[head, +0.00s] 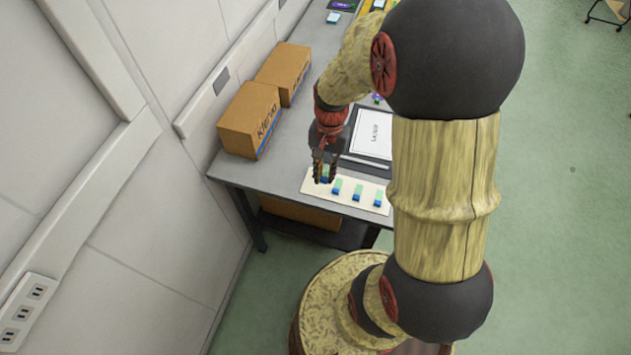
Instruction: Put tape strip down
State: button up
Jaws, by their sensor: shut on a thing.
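My gripper (325,179) points down over the left end of a pale board (346,199) on the grey table. It is shut on a small green and blue tape strip (325,173), partly hidden between the fingers. I cannot tell whether this strip touches the board or is slightly above it. More green and blue strips lie in a row on the board to the right: one close by (337,187), one in the middle (358,192) and one near the right end (378,198).
A white sheet with a dark border (372,135) lies behind the board, with a thin light bar (365,163) between them. Two brown boxes, one nearer (247,120) and one farther (285,72), stand along the wall. The table's front edge (285,202) is close to the board.

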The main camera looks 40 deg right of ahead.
send_over(315, 187)
jog(key=f, duration=0.2)
jog(key=f+b, duration=0.1)
jog(key=f, duration=0.1)
jog(key=shift+s+d+f, duration=0.1)
jog(key=shift+s+d, duration=0.1)
jog(key=shift+w+f+b, duration=0.15)
jog(key=shift+f+b, duration=0.1)
jog(key=shift+f, duration=0.65)
jog(key=shift+w+f+b, duration=0.1)
jog(key=shift+f+b, duration=0.1)
jog(key=shift+f, duration=0.7)
jog(key=shift+f, duration=0.3)
jog(key=o, duration=0.7)
